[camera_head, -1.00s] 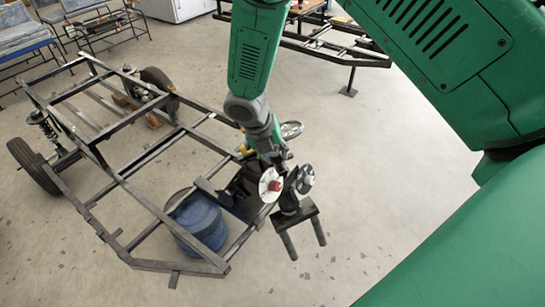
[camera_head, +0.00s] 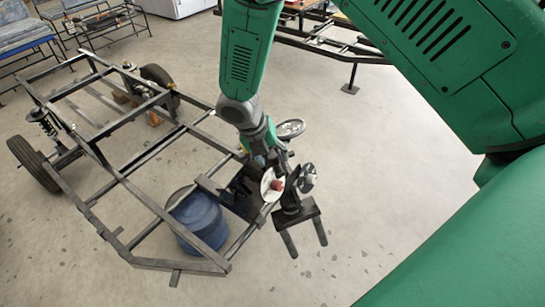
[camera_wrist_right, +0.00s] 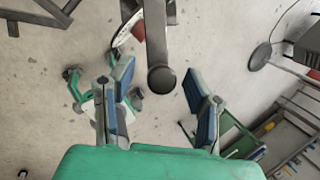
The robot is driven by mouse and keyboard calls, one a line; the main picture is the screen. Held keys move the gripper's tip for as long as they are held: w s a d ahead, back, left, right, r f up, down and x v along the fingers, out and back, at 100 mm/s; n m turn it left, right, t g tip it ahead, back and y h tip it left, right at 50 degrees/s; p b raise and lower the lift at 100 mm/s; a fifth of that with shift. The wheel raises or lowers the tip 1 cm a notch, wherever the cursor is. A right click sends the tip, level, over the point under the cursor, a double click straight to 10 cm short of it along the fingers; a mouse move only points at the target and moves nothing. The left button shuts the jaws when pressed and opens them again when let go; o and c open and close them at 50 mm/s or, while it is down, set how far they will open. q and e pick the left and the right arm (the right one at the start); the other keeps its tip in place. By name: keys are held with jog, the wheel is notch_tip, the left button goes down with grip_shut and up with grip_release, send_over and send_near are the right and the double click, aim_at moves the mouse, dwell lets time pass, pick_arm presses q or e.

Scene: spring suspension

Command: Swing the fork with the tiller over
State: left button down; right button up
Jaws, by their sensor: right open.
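The dark fork (camera_head: 298,213), with a crossbar and two prongs, is at the right front of the metal frame (camera_head: 120,180). My left gripper is not in view.
A blue drum (camera_head: 198,222) stands within the frame's front part. A wheel (camera_head: 33,165) is at the frame's left. Another metal frame (camera_head: 325,48) stands behind, and a bench (camera_head: 25,30) is at the upper left. The floor right of the fork is clear.

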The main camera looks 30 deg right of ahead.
jog(key=v, duration=1.1)
jog(key=shift+w, duration=0.15)
jog(key=shift+d, duration=0.1)
